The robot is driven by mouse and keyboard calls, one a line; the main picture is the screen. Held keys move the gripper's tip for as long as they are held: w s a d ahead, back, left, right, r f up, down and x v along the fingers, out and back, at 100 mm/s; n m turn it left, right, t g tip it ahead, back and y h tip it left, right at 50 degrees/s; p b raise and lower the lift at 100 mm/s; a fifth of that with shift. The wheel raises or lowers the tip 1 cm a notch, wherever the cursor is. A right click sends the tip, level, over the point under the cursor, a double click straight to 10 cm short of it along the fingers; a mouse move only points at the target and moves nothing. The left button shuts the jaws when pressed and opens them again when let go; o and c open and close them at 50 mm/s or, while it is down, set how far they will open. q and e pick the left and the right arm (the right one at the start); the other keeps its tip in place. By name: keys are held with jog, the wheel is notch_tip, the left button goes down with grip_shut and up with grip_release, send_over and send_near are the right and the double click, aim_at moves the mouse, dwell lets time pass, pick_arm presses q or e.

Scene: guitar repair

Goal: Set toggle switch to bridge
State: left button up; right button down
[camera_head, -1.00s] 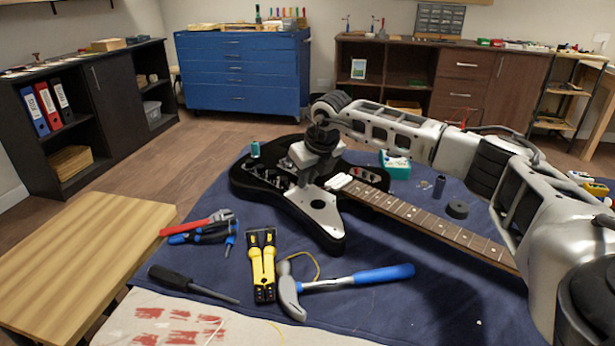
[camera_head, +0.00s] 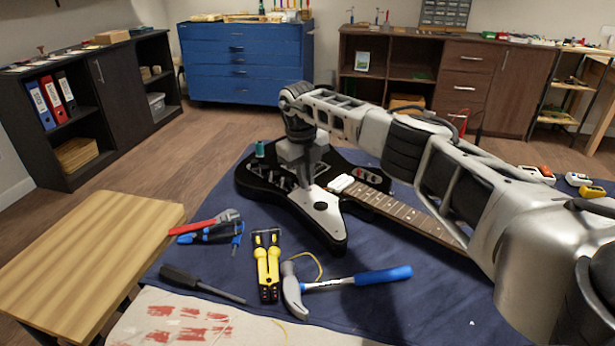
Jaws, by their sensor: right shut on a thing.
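The black electric guitar (camera_head: 325,237) lies on the dark blue cloth, its neck (camera_head: 405,214) running toward the lower right under my right arm. My right gripper (camera_head: 305,184) points down over the guitar body, beside the white plate at its middle. Its fingers look close together at the guitar's surface. The toggle switch is too small to make out and is likely hidden by the fingers. My left gripper is not in view.
A yellow-black tool (camera_head: 267,265), a blue-handled hammer (camera_head: 345,280), a screwdriver (camera_head: 200,284) and red and blue pliers (camera_head: 208,228) lie in front of the guitar. A wooden table (camera_head: 85,260) is at left.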

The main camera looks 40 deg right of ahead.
aim_at(300, 190)
dwell(0.3)
jog(key=c, duration=1.5)
grip_release()
jog(key=r, duration=0.5)
jog(key=a+r, duration=0.1)
jog(key=r, duration=0.4)
jog(key=r+p, duration=0.1)
jog(key=r, duration=0.5)
jog(key=shift+w+a, duration=0.2)
jog(key=shift+w, duration=0.1)
